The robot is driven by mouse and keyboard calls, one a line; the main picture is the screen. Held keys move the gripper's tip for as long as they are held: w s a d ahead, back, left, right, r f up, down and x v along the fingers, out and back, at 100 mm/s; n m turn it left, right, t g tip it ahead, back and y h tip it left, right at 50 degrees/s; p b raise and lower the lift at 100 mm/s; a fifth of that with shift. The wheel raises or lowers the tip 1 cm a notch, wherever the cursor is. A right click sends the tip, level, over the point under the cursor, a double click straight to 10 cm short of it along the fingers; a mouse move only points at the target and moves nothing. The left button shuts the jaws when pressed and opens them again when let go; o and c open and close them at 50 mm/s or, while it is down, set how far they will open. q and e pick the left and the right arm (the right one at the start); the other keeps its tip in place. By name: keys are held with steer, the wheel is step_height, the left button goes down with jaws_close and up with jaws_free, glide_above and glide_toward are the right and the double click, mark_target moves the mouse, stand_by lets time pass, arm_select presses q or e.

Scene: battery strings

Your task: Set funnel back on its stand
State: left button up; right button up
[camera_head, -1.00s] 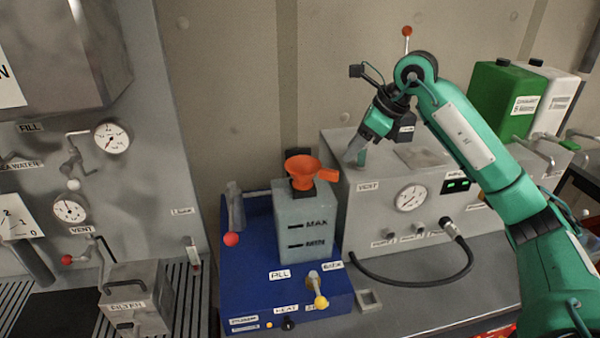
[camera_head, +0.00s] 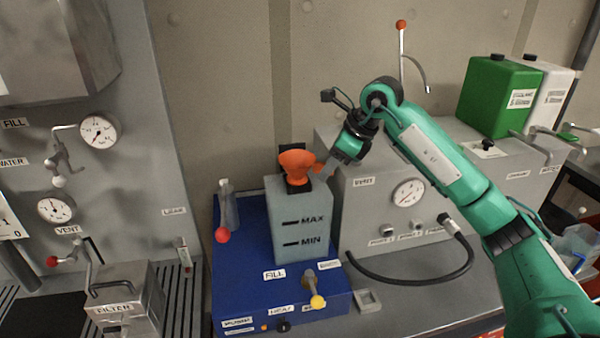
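The orange funnel (camera_head: 297,162) sits at the top of the pale translucent tank (camera_head: 302,222), over its black neck (camera_head: 298,187). It looks tilted, and its handle (camera_head: 319,171) points right. My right gripper (camera_head: 328,167) is at this handle, coming from the upper right, its grey fingers overlapping it in the picture. Whether they are closed on it is hidden. A small square grey holder (camera_head: 368,301) lies on the bench right of the blue base; I cannot tell for sure if it is the stand. My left gripper is out of view.
The blue base (camera_head: 245,300) carries a yellow-knobbed valve (camera_head: 317,301) and a red-tipped clear part (camera_head: 228,208). A grey gauge box (camera_head: 365,220) with a black hose (camera_head: 420,285) stands to the right. Green (camera_head: 498,97) and white canisters stand behind. Bench around the holder is clear.

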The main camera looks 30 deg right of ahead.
jaws_close()
steer(key=shift+r, duration=0.15)
steer(key=shift+r+p, duration=1.25)
steer(key=shift+r, duration=0.65)
steer(key=shift+s, duration=0.1)
